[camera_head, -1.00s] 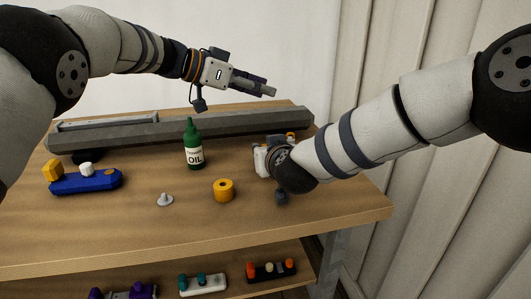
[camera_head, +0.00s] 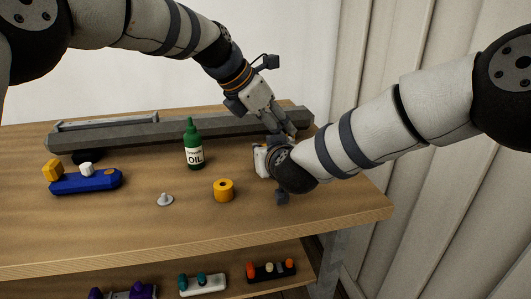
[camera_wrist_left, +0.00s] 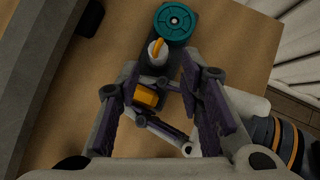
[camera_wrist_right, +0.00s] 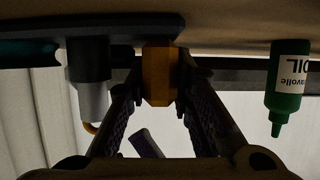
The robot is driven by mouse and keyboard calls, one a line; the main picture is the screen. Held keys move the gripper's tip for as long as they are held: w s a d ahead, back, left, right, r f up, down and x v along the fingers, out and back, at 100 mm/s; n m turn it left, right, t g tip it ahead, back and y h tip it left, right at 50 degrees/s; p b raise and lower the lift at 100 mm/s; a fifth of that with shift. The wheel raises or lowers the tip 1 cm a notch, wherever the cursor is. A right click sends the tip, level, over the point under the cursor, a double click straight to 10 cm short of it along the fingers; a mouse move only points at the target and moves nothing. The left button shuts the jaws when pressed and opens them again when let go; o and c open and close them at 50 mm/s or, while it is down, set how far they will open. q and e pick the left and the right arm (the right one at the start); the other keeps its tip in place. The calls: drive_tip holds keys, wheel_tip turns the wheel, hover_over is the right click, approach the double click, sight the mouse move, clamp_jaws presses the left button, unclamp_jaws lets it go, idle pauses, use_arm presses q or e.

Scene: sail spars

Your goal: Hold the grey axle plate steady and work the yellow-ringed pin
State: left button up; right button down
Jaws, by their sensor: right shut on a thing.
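The dark grey axle plate (camera_wrist_right: 120,30) carries a teal disc (camera_wrist_left: 174,21), a yellow-orange block (camera_wrist_left: 146,95) and a pale pin with a yellow ring (camera_wrist_left: 157,50). The pin also shows in the right wrist view (camera_wrist_right: 92,102). My right gripper (camera_wrist_right: 159,84) is shut on the plate's yellow-orange block. My left gripper (camera_head: 288,132) is above the plate with its fingers apart. In the left wrist view the pin lies between and just beyond the fingertips; I cannot tell whether they touch it. In the head view my arms hide the plate.
A green oil bottle (camera_head: 194,146) stands left of the grippers, before a long grey spar (camera_head: 150,132). A yellow-orange ring (camera_head: 224,190), a small grey part (camera_head: 165,200) and a blue block (camera_head: 86,181) are on the table. A lower shelf holds more parts. The front right tabletop is clear.

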use_arm(q)
drive_tip(key=x, duration=0.5)
drive_tip(key=shift+a, duration=0.2)
use_arm(e)
drive_tip(key=shift+s+f+g, duration=0.2)
drive_tip(key=shift+f+g, duration=0.1)
drive_tip(key=shift+f, duration=0.4)
use_arm(q)
drive_tip(key=shift+s, duration=0.1)
clamp_jaws()
drive_tip(key=shift+r, duration=0.4)
use_arm(e)
drive_tip(key=c, duration=1.4)
unclamp_jaws()
drive_tip(key=shift+o, duration=0.4)
drive_tip(key=shift+w+r, duration=0.2)
drive_tip(key=shift+r, duration=0.15)
drive_tip(key=shift+s+r, duration=0.15)
use_arm(q)
wheel_tip(320, 180, up, 7)
use_arm(e)
drive_tip(key=v, duration=1.1)
drive_tip(key=shift+s+d, duration=0.2)
drive_tip(key=shift+s, duration=0.2)
